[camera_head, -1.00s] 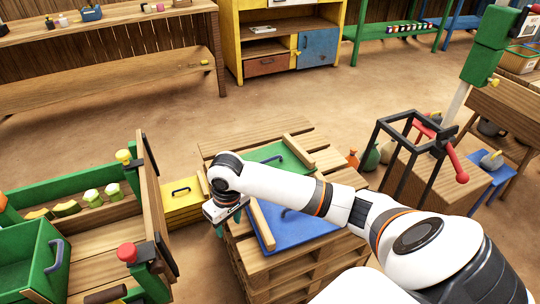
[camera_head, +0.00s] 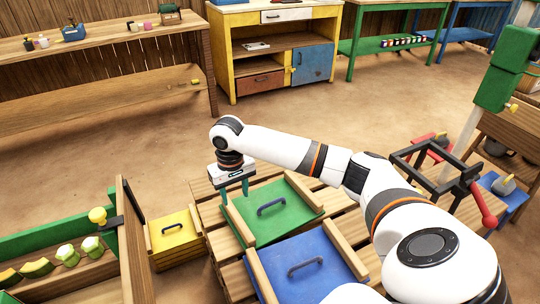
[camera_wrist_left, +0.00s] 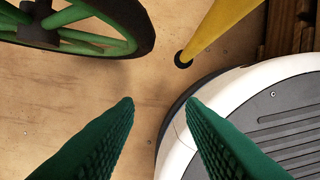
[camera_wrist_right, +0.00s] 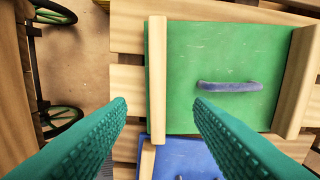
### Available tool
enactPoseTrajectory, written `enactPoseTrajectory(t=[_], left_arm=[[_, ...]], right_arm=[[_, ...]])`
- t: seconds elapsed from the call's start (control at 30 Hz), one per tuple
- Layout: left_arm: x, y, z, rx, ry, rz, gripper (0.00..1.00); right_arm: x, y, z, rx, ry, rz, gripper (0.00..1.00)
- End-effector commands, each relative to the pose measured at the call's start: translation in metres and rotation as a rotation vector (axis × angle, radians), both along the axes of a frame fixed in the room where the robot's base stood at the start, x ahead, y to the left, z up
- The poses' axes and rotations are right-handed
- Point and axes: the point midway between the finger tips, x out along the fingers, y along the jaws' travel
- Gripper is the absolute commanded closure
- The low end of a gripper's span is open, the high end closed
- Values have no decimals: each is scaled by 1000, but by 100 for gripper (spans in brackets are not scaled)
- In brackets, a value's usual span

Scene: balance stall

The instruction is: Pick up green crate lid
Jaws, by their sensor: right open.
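The green crate lid (camera_head: 290,222) lies flat on a wooden pallet, with wooden battens along two sides and a dark blue handle (camera_head: 272,206). My right gripper (camera_head: 234,195) is open and empty, pointing down by the lid's far-left corner, near the left batten. In the right wrist view the green lid (camera_wrist_right: 220,60) lies beyond the fingers (camera_wrist_right: 159,101), with its handle (camera_wrist_right: 229,86) to the right, outside the jaws. My left gripper (camera_wrist_left: 160,101) shows only in its own wrist view, open and empty above the floor.
A blue lid (camera_head: 305,248) with a handle and battens lies on the pallet (camera_head: 215,238), just nearer than the green one. A yellow lidded box (camera_head: 173,232) stands left of the pallet. A black frame with a red handle (camera_head: 482,205) stands at right.

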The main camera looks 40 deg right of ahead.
Motion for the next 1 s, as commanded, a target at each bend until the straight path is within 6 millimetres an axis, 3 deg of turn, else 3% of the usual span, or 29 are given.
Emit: enactPoseTrajectory(t=[0.03,0.2,0.47,0.8,1.0], left_arm=[[5,0,4,-1,-8,1,64],[18,-2,23,-2,-20,4,64],[26,-3,40,-3,-29,6,64],[40,-5,81,-5,-50,10,64],[41,-5,86,-5,-51,10,64]], right_arm=[[-1,0,-13,0,3,0,53],[-1,0,-41,0,3,1,53],[0,1,-59,-1,1,1,53],[1,2,-100,-1,-1,2,53],[1,2,-103,-1,-1,2,53]])
